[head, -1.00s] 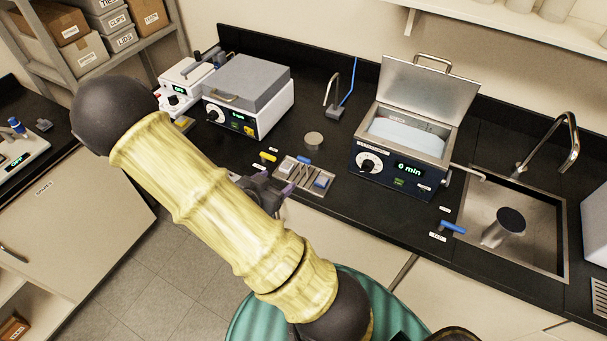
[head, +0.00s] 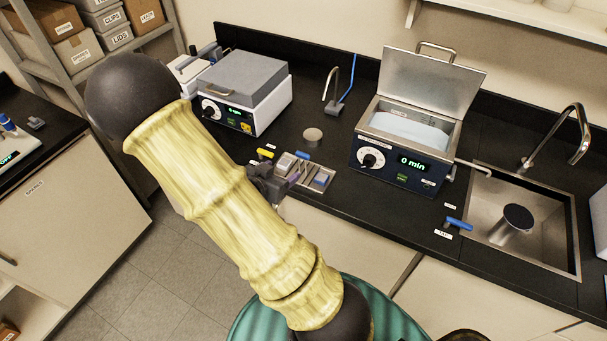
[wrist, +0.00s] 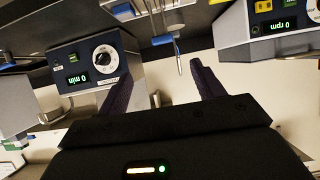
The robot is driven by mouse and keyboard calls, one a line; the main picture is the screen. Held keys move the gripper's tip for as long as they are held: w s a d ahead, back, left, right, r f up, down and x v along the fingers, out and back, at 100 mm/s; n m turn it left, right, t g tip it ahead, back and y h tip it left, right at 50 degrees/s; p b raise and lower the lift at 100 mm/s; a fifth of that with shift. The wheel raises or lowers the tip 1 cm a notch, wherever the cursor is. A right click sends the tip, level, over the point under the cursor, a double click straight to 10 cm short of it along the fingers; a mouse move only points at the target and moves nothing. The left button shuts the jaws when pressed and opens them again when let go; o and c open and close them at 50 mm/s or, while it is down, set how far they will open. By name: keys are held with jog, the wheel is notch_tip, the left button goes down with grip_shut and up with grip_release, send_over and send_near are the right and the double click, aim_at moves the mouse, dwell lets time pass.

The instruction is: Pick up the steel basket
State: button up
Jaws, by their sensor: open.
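My gripper (head: 272,184) is small in the head view, at the counter's front edge, partly hidden by my arm. In the wrist view its two dark fingers (wrist: 158,78) are spread apart with nothing held between them. I cannot tell for sure which steel part is the basket.
A water bath (head: 398,176) with its lid raised reads 0 min, right of the holder. A grey-lidded machine (head: 240,92) stands to the left. A round disc (head: 313,135) lies behind the holder.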

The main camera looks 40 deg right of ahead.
jog(key=p, duration=0.1)
send_near(301, 155)
jog(key=x, duration=0.4)
jog(key=shift+s+d, duration=0.15)
jog(key=shift+s, duration=0.15)
jog(key=shift+f, duration=0.1)
jog(key=shift+w+d+f+p, duration=0.1)
jog(key=shift+w+d+p, duration=0.2)
jog(key=shift+d+p, duration=0.35)
jog(key=p+x, duration=0.1)
jog(key=x, duration=0.3)
jog(key=shift+w+a+f+p, duration=0.1)
jog(key=shift+w+a+p, duration=0.1)
jog(key=shift+p, duration=0.1)
jog(key=c, duration=1.4)
notch_tip(301, 155, up, 10)
jog(key=b, duration=0.1)
jog(key=shift+b, duration=0.4)
